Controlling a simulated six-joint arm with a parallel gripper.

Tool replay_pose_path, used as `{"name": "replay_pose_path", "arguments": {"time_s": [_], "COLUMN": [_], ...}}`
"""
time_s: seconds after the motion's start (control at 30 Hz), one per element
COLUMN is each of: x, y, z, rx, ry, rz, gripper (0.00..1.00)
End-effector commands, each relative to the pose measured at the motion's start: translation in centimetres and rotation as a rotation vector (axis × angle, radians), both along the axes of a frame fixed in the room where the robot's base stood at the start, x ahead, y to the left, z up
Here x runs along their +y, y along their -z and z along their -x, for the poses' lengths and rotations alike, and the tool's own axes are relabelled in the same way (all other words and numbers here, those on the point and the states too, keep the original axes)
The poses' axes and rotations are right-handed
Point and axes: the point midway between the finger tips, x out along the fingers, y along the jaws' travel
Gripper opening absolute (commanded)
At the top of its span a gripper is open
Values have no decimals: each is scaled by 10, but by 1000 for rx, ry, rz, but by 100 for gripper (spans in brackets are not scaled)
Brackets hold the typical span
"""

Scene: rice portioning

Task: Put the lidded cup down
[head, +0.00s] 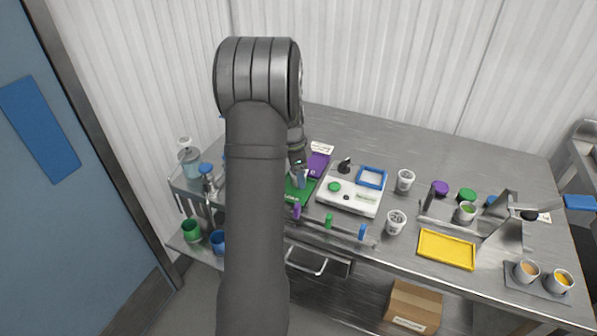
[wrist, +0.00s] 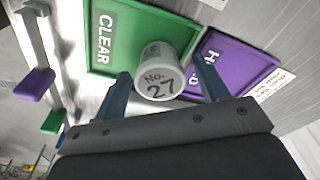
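The white cup (wrist: 160,82), marked "No. 27" on the face toward the camera, sits on the green mat (wrist: 188,24) lettered "CLEAR", near its edge with the purple mat (wrist: 238,62). My gripper (wrist: 161,72) is open, with one blue finger on each side of the cup. A gap shows beside the left finger; the right finger is close to the cup, and I cannot tell if it touches. In the head view my gripper (head: 300,178) is low over the green mat (head: 292,196), with the purple mat (head: 318,163) behind. My arm hides most of the cup there.
A white scale (head: 350,196) stands right of the mats. Purple, green and blue tabs (head: 329,221) line the front edge. Further right are white cups (head: 396,222), a yellow tray (head: 446,250) and a metal rack (head: 495,215). The table's back is clear.

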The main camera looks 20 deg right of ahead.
Motion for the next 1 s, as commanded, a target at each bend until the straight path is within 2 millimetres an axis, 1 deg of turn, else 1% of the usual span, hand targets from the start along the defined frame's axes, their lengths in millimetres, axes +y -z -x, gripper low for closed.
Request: {"name": "replay_pose_path", "arguments": {"time_s": [0.23, 0.33, 0.47, 0.6, 0.73, 0.9, 1.0], "x": [0, 0, 3, 7, 10, 13, 14], "y": [-2, -10, -32, -64, -90, -114, -120], "z": [0, -1, -2, -2, -3, -3, -3], "rx": [0, -2, -5, -4, -4, -2, -1], "ry": [0, 0, -2, -2, -1, -1, -1], "rz": [0, 1, 2, 3, 2, 1, 0], "gripper": [67, 67, 67, 67, 67, 67, 67]}}
